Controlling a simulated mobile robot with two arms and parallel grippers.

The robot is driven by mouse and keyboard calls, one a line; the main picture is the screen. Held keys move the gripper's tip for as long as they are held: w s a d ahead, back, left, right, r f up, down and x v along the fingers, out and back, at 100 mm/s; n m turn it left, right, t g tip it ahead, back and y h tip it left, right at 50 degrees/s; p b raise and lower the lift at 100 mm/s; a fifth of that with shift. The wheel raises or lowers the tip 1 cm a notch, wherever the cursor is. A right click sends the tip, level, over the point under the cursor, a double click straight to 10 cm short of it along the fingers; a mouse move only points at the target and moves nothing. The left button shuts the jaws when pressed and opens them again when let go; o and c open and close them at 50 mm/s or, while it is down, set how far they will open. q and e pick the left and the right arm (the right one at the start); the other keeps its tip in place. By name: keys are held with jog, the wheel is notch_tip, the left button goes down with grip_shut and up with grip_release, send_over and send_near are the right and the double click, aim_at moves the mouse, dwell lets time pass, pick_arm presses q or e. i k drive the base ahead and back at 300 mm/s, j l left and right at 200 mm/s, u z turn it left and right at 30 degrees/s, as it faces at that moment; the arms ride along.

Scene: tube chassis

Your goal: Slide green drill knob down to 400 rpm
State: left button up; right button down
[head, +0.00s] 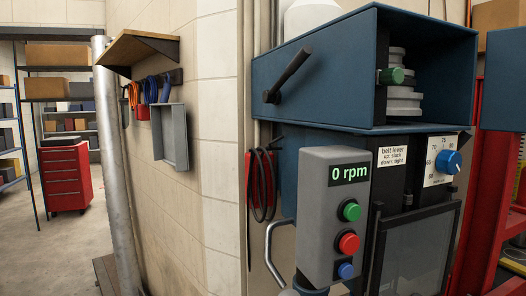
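The drill's blue head housing (325,68) stands at the right of the head view with its top compartment open. A small green knob (392,76) sits in that compartment, just in front of a grey stepped pulley (404,98), around mid-height of the stack. A grey control box (320,215) below has a display (349,174) reading "0 rpm" in green. A black belt lever (288,75) slants up to the right on the housing's left side. Neither of my grippers is in view.
The control box carries green (351,211), red (348,243) and blue (345,271) buttons. A blue dial (448,162) and a belt-lever label (393,155) are below the compartment. A blue cover panel (504,80) stands open at far right. Open floor (70,250) lies left.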

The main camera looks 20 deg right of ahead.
aim_at(393, 77)
jog(key=l+z, duration=0.15)
jog(key=z, duration=0.2)
jog(key=l+z, duration=0.2)
jog(key=z, duration=0.2)
jog(key=l+z, duration=0.2)
jog(key=z, duration=0.15)
